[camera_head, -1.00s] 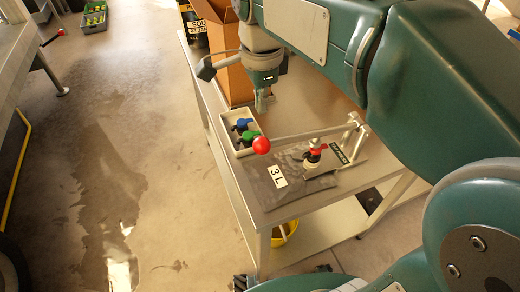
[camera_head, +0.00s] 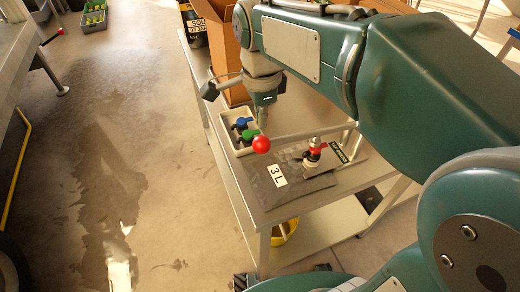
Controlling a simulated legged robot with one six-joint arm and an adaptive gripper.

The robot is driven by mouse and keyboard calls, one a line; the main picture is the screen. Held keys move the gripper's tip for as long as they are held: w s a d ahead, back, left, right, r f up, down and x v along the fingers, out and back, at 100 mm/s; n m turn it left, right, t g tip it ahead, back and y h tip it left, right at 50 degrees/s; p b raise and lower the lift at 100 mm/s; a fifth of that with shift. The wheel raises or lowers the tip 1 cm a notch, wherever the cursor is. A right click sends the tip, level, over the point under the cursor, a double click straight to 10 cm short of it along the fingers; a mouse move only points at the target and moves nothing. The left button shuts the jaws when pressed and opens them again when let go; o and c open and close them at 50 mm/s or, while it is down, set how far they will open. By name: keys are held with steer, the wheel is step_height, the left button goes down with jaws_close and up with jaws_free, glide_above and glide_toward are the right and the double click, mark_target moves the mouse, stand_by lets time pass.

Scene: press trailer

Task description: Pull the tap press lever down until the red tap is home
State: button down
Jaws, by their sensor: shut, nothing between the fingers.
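The tap press lever (camera_head: 297,134) runs nearly level across the bench, with a red ball (camera_head: 261,144) at its left end. The red tap (camera_head: 315,149) sits under the lever on a white fitting (camera_head: 312,162) at the press. The press post is partly hidden behind my arm. My gripper (camera_head: 262,121) is shut and empty. It points down just above and behind the red ball in the picture, and I cannot tell whether it touches the lever.
A white tray (camera_head: 244,151) with blue and green taps lies left of the lever. A dark mat with a "3 L" label (camera_head: 278,176) lies in front. A cardboard box (camera_head: 228,60) stands behind. The floor on the left is open and wet.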

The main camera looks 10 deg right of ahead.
mark_target(260, 139)
steer(key=shift+a+f, duration=0.1)
steer(key=shift+f, duration=4.1)
steer(key=shift+r, duration=5)
steer(key=s+d+f+n+t, duration=0.3)
steer(key=s+d+n+t, duration=0.2)
steer(key=s+d+n, duration=0.5)
steer(key=s+n, duration=0.2)
steer(key=n, duration=0.2)
steer(key=shift+s+d+n+t, duration=0.3)
steer(key=shift+s+d+n, duration=0.05)
steer(key=shift+d+n, duration=0.05)
